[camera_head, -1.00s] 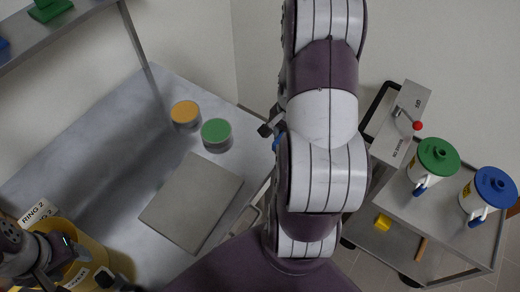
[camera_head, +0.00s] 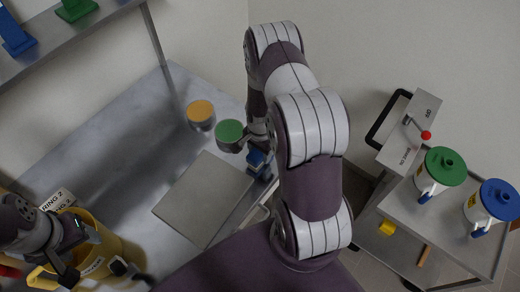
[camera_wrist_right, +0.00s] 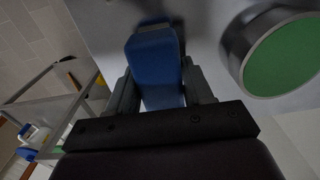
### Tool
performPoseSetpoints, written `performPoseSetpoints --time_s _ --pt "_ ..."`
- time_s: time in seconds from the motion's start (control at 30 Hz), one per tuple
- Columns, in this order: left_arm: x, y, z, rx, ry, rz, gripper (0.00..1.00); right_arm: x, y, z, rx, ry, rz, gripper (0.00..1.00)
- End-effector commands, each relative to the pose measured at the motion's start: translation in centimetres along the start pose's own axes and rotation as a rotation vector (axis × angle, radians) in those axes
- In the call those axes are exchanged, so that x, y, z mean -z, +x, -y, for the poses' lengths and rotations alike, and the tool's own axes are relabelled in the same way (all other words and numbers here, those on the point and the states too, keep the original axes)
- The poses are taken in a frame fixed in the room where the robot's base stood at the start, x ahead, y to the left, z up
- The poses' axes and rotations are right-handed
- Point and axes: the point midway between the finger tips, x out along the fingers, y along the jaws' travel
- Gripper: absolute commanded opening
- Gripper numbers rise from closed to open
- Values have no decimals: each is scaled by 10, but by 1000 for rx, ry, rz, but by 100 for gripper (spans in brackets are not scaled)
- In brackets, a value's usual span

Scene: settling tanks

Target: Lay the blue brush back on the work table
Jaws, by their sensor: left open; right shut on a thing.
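The blue brush (camera_head: 257,164) is in my right gripper (camera_head: 262,150), near the right edge of the grey work table (camera_head: 110,150). In the right wrist view the blue brush (camera_wrist_right: 157,65) is between the two dark fingers, and a grey surface lies behind it. My arm hides part of this gripper in the head view. Whether the brush touches the table I cannot tell. My left gripper (camera_head: 82,252) is open at the yellow bucket (camera_head: 105,245) at the lower left.
A green-topped can (camera_head: 229,132) stands close beside the right gripper, with an orange-topped can (camera_head: 200,112) behind. A flat grey board (camera_head: 203,198) lies on the table. A shelf (camera_head: 75,40) overhangs the upper left. A trolley (camera_head: 455,225) with lidded jugs stands at right.

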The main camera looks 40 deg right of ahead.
Motion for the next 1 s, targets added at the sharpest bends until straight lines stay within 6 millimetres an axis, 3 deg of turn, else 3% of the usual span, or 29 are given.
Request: performPoseSetpoints --time_s 0.2,0.23,0.3,0.67,0.77,1.0 --pt "-1 4 0 0 0 0 59 0 5 0 0 0 0 13" --pt "0 3 0 0 0 0 59 0 3 0 0 0 0 61" --pt "0 3 0 0 0 0 59 0 3 0 0 0 0 76" --pt "0 2 0 0 0 0 59 0 -4 0 1 0 -1 76" --pt "-1 8 0 0 0 0 59 1 -21 1 4 0 -3 76" --pt "-3 21 0 0 0 0 59 1 -82 1 4 0 -3 76"
